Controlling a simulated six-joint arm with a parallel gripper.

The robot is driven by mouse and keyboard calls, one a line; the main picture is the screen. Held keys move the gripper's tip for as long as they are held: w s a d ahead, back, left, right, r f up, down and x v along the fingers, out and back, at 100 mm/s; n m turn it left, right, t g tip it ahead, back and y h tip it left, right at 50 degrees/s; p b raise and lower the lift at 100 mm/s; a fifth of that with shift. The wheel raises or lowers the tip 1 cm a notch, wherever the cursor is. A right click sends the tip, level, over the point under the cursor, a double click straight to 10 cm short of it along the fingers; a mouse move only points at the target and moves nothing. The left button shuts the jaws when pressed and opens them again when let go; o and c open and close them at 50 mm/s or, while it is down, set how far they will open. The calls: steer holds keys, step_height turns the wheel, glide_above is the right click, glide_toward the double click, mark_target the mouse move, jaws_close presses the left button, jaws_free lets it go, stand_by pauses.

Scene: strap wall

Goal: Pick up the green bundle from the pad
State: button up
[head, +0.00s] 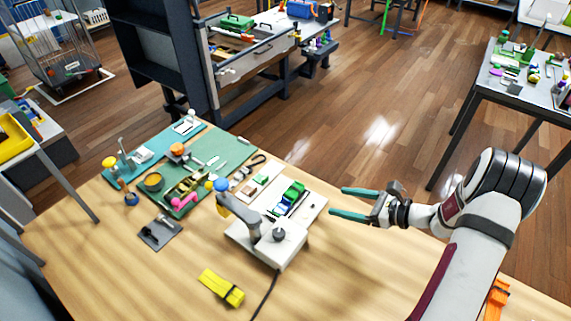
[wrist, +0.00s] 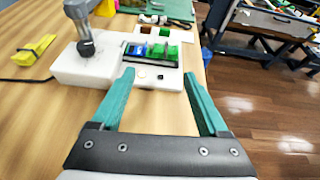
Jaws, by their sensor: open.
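The green bundle (head: 293,189) lies on a dark pad on top of the white board (head: 312,207), beside a smaller blue item (head: 279,209). In the wrist view the green bundle (wrist: 165,50) shows beyond the fingertips, to the right of the blue item (wrist: 137,50). My gripper (head: 337,202) has two teal fingers. It is open and empty, to the right of the white board and apart from the bundle. In the wrist view the bundle lies ahead of the gap between my fingers (wrist: 158,78). Most of the pad is hidden under these items.
A grey post-like device (head: 238,211) stands on the white base just left of the bundle. A yellow strapped bundle (head: 222,287) and a black cable (head: 265,294) lie on the wooden table. Green mats (head: 214,145) with several tools lie farther back. Front-left table is mostly clear.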

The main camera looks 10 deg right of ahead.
mark_target(299, 190)
steer(key=shift+w+d+f+m, duration=0.3)
steer(key=shift+d+f, duration=0.05)
steer(key=shift+f, duration=0.25)
steer(key=x, duration=1.5)
steer(key=shift+w+r, duration=0.25)
steer(key=c, duration=1)
